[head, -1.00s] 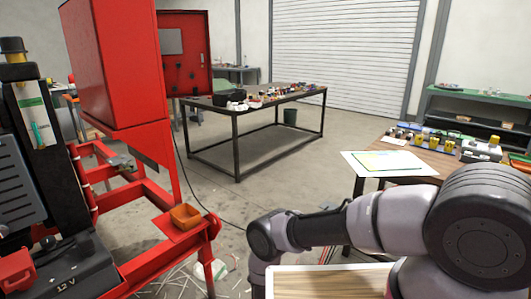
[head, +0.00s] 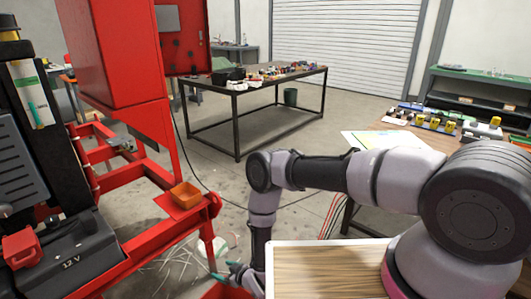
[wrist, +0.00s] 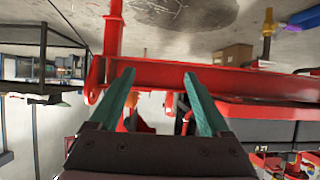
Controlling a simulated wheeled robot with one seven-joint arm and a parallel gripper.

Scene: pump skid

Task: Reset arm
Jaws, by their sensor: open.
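My gripper (head: 230,271) shows at the bottom of the head view, below my raised elbow, with my forearm hanging down beside the red skid frame (head: 150,185). In the wrist view its two teal fingers (wrist: 160,82) are spread apart with nothing held between them. A red beam of the frame (wrist: 210,78) crosses behind the fingertips in that view. I cannot tell the exact gap between fingers and beam.
A black 12 V box (head: 70,255) stands at left. A wooden-topped surface (head: 325,270) lies right of my gripper. A dark table (head: 265,80) with parts stands behind; open floor lies between.

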